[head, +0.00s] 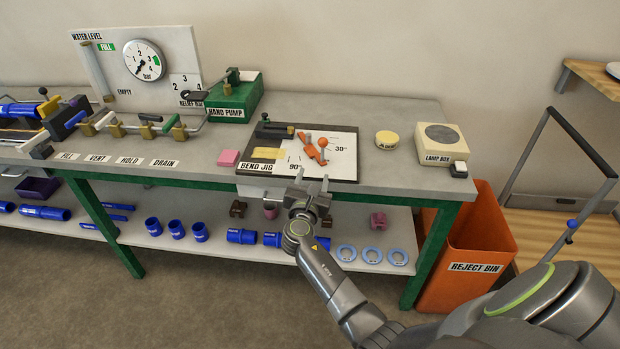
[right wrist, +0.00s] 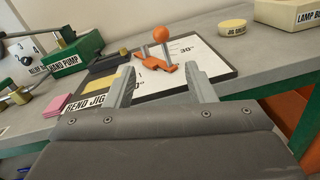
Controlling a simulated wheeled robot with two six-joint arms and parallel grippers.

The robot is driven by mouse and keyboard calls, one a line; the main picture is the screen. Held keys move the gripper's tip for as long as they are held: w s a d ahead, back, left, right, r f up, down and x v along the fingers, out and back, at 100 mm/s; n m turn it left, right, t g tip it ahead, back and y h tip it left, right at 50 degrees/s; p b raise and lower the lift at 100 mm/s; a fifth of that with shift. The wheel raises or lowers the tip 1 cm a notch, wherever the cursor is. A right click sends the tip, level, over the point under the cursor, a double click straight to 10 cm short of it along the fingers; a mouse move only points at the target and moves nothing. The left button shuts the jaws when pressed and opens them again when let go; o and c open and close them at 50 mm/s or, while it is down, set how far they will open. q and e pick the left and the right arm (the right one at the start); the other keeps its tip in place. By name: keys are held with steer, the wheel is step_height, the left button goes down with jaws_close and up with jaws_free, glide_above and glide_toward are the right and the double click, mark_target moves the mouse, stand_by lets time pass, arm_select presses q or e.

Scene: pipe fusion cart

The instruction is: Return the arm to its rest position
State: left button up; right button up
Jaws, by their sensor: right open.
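My right gripper (head: 312,186) is open and empty in the head view. It appears in front of the workbench's front edge, just below the bend jig (head: 262,167). In the right wrist view its two fingers (right wrist: 162,88) stand apart with nothing between them, and the bend jig board (right wrist: 218,73) lies beyond them. An orange piece (head: 310,148) with pins and an orange ball knob sits on the jig, clear of the fingers. My left gripper is not in view.
A lower shelf (head: 215,243) holds blue pipe parts and rings. An orange reject bin (head: 470,240) stands right of the bench.

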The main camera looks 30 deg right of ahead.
steer(key=s+f+m+g+y, duration=0.25)
steer(key=s+f, duration=0.35)
steer(key=f, duration=0.5)
steer(key=s+a+f+m+g+y, duration=0.1)
steer(key=s+f+m+g+y, duration=0.3)
steer(key=f, duration=0.6)
steer(key=s+f+m+t, duration=0.1)
steer(key=s+f+m, duration=0.1)
steer(key=s+f, duration=0.7)
steer(key=s+a+f+m+g+y, duration=0.1)
steer(key=s+f+m, duration=0.5)
steer(key=s, duration=0.6)
steer(key=s+a+f+m+g+y, duration=0.1)
steer(key=s+f+m, duration=0.4)
steer(key=s, duration=0.7)
steer(key=s+a+f+m+g+y, duration=0.1)
steer(key=s+f+m+g+y, duration=0.1)
steer(key=s+f+m+g, duration=0.3)
steer(key=s+f+m, duration=0.1)
steer(key=s+f, duration=0.2)
steer(key=s, duration=0.4)
steer(key=shift+a+m, duration=0.25)
steer(key=shift+m, duration=0.1)
